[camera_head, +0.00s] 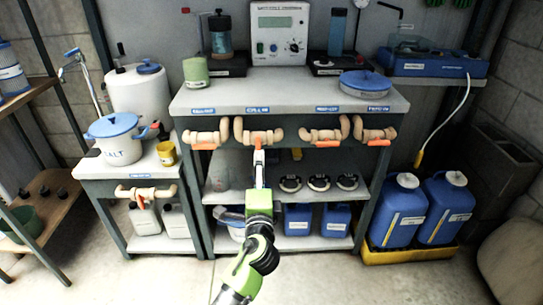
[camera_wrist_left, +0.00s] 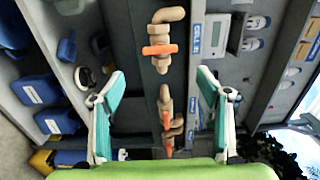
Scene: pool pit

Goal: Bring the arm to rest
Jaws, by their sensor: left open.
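My left gripper (camera_head: 259,160) reaches up from the bottom middle in the head view, in front of the bench and just below the second valve from the left (camera_head: 258,135). In the left wrist view the jaws (camera_wrist_left: 160,73) are spread apart, with nothing held between them. A tan valve with an orange handle (camera_wrist_left: 159,50) shows beyond the fingertips, and more tan valves (camera_wrist_left: 166,117) show further down between the fingers. I cannot tell the exact gap to the valves. My right gripper is not in view.
The bench (camera_head: 222,100) carries a white controller (camera_head: 280,35) and a blue-lidded tub (camera_head: 364,84). A salt bucket (camera_head: 117,139) stands on the low left table. Blue jugs (camera_head: 399,212) stand in a yellow tray (camera_head: 410,256) at right. Floor in front is clear.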

